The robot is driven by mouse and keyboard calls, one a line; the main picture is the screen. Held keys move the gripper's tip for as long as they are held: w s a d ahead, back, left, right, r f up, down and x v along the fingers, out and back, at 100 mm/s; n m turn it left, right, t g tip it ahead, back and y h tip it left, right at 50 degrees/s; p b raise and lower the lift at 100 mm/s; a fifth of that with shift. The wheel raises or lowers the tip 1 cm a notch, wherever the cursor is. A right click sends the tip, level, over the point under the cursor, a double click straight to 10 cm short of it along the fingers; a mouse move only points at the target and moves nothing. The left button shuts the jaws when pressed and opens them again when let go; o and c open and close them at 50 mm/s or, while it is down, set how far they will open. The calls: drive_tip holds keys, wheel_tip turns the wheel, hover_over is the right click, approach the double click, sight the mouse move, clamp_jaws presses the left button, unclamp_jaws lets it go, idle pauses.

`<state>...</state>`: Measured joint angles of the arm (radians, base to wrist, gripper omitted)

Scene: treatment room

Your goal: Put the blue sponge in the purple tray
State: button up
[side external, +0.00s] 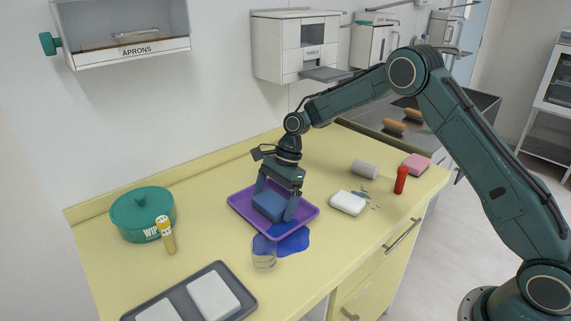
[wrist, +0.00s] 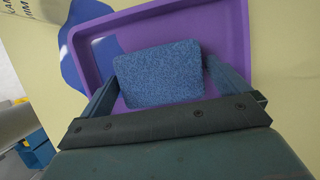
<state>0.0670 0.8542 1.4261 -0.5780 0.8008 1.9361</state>
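The blue sponge (side external: 268,205) is inside the purple tray (side external: 240,212), low over its floor. I cannot tell whether it rests on the floor. In the wrist view the sponge (wrist: 158,75) fills the space between my fingers, and the tray (wrist: 228,22) surrounds it. My gripper (side external: 277,205) points down into the tray, with one finger against each of two opposite sides of the sponge. In the wrist view my gripper (wrist: 163,70) shows no clear gap at either side. The sponge's underside is hidden.
A blue spill (side external: 295,243) and a clear beaker (side external: 264,256) are at the tray's front. A green pot (side external: 140,216) and yellow tube (side external: 166,236) stand left. A grey tray (side external: 236,290) is in front. A white block (side external: 347,203) and red bottle (side external: 401,180) are right.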

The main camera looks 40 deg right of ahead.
drive_tip(key=shift+r, duration=0.15)
drive_tip(key=v, duration=1.2)
idle(0.6)
drive_tip(key=s+a+r+n+t+h, duration=0.1)
drive_tip(key=s+r+n+t+h, duration=0.15)
drive_tip(key=s+r+n, duration=0.95)
drive_tip(key=s+d+n+t+h, duration=0.1)
drive_tip(key=s+d+n, duration=0.1)
drive_tip(key=s, duration=1)
drive_tip(key=s+d+n+t+h, duration=0.1)
drive_tip(key=s+n, duration=0.3)
drive_tip(key=s, duration=0.8)
drive_tip(key=shift+s+d+f+t, duration=0.4)
drive_tip(key=shift+t, duration=0.15)
